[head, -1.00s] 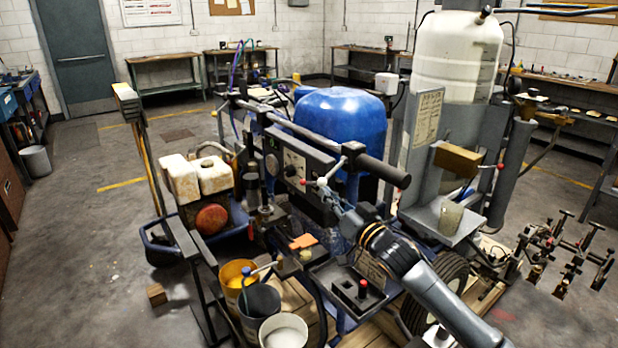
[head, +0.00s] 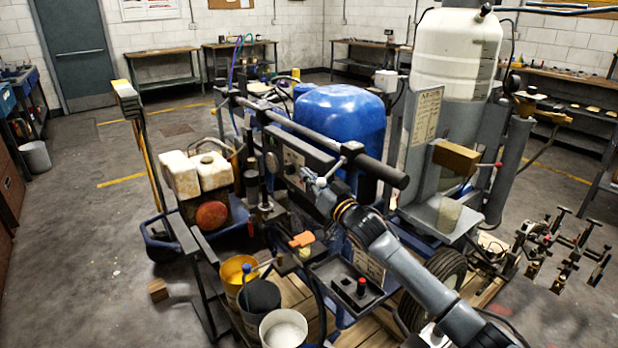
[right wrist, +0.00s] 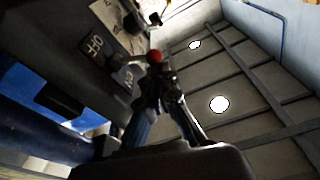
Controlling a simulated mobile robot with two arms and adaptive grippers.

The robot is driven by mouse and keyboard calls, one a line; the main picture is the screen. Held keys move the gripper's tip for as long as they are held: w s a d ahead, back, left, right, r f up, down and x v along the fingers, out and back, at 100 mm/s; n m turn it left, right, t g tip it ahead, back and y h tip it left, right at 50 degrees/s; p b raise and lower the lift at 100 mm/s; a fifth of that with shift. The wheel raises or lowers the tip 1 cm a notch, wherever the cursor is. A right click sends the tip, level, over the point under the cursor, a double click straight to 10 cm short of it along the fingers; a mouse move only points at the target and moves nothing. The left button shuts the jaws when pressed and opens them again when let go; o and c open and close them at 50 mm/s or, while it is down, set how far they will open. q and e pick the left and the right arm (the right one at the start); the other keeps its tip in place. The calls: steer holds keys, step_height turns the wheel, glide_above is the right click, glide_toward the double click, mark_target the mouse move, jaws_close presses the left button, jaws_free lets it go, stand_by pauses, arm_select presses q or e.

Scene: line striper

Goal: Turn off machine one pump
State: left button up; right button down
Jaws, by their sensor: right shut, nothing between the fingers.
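The line striper's control panel (head: 293,160) faces me below a dark bar at the middle of the head view, with a round gauge to its left. In the right wrist view an OFF label (right wrist: 95,42) and an ON label (right wrist: 128,80) show on the panel. A red ball knob (right wrist: 155,57) is beside the ON label, just beyond my fingertips. My right gripper (head: 308,177) is shut and empty in front of the panel; it also shows in the right wrist view (right wrist: 165,80). I cannot tell whether it touches the knob. My left gripper is out of view.
A blue tank (head: 338,125) stands behind the panel. A black handlebar (head: 375,168) juts out above my right arm. A small tray (head: 340,296) with a red-topped knob and several buckets are below. Open floor lies left.

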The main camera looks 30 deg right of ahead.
steer(key=shift+a+f+n, duration=0.25)
steer(key=shift+n, duration=0.65)
steer(key=n, duration=0.2)
steer(key=f+n+y, duration=0.1)
steer(key=n, duration=0.2)
steer(key=a+f+n+y, duration=0.1)
steer(key=n, duration=0.1)
steer(key=shift+s+f, duration=0.1)
steer(key=shift+f, duration=0.05)
steer(key=shift+s+f, duration=0.1)
